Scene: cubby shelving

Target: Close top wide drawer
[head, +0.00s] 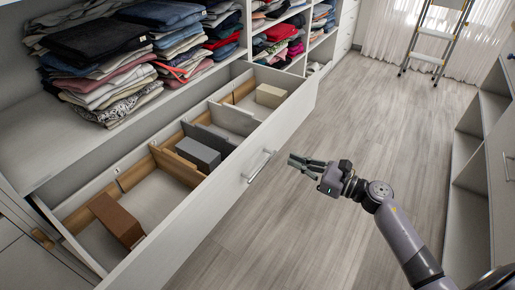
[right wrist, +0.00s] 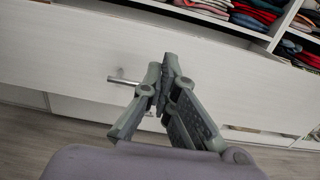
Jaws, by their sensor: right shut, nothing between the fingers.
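The top wide drawer (head: 222,182) is pulled out from the white shelving, with its long white front facing the floor aisle. A metal bar handle (head: 258,166) sits on that front, and it also shows in the right wrist view (right wrist: 124,81). My right gripper (head: 292,162) is shut and empty, just to the right of the handle in the head view. In the right wrist view its fingers (right wrist: 160,78) overlap the drawer front (right wrist: 60,60); I cannot tell whether they touch it. My left gripper is not in view.
Inside the drawer are wooden dividers, a brown box (head: 117,219), a grey box (head: 198,154) and a beige box (head: 271,95). Folded clothes (head: 110,75) fill the shelves above. The wooden floor is clear; a ladder (head: 432,45) stands far back, a white cabinet (head: 470,150) at right.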

